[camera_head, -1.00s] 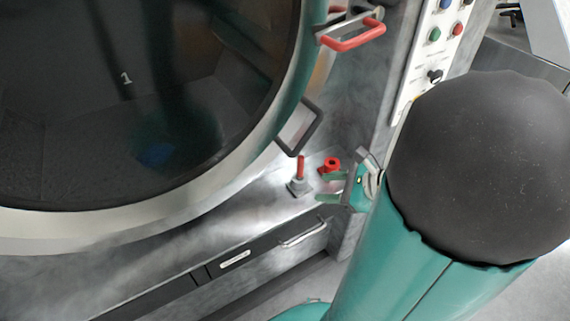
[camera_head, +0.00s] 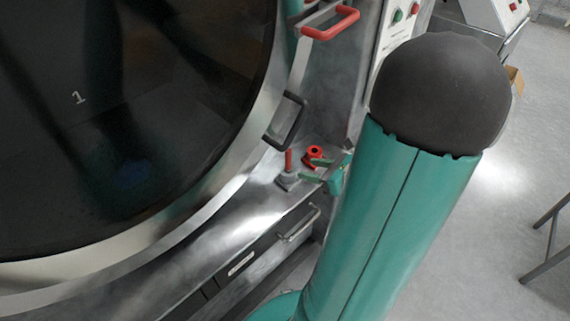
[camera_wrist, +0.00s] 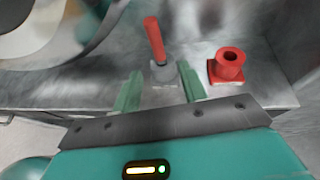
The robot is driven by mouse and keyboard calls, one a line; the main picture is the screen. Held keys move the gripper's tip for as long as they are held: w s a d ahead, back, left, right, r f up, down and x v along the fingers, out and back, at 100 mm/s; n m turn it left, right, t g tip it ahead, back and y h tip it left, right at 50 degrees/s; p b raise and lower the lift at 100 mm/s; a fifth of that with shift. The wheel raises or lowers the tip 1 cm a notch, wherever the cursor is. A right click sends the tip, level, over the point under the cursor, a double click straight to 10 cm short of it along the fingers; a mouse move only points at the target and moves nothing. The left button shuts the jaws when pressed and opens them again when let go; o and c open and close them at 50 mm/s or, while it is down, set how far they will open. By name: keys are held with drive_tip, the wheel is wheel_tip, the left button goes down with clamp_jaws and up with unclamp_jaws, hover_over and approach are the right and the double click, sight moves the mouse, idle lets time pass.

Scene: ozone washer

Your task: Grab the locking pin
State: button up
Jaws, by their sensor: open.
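A red rod stands upright in a grey base on the metal ledge (camera_head: 250,205), and it looks like the locking pin (camera_head: 288,160). It also shows in the wrist view (camera_wrist: 154,38), with its grey base between and just beyond my fingertips. A red flanged piece with a round hole (camera_head: 314,153) stands to its right, and in the wrist view (camera_wrist: 228,66) it lies outside my right finger. My gripper (camera_head: 318,170) is open, its green fingers pointing toward the rod. In the wrist view my gripper (camera_wrist: 159,70) is empty, and I cannot tell whether it touches the base.
The large round washer door (camera_head: 120,120) with a dark window fills the left. A black handle (camera_head: 285,120) and a red handle (camera_head: 331,22) sit near its rim. A drawer handle (camera_head: 298,225) lies below the ledge. A control panel (camera_head: 400,25) stands upper right. Floor is open at far right.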

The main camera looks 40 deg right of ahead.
sight(283, 167)
drive_tip(key=x, duration=0.4)
drive_tip(key=shift+w+f, duration=0.15)
drive_tip(key=shift+w, duration=0.1)
drive_tip(key=shift+x, duration=3)
clamp_jaws()
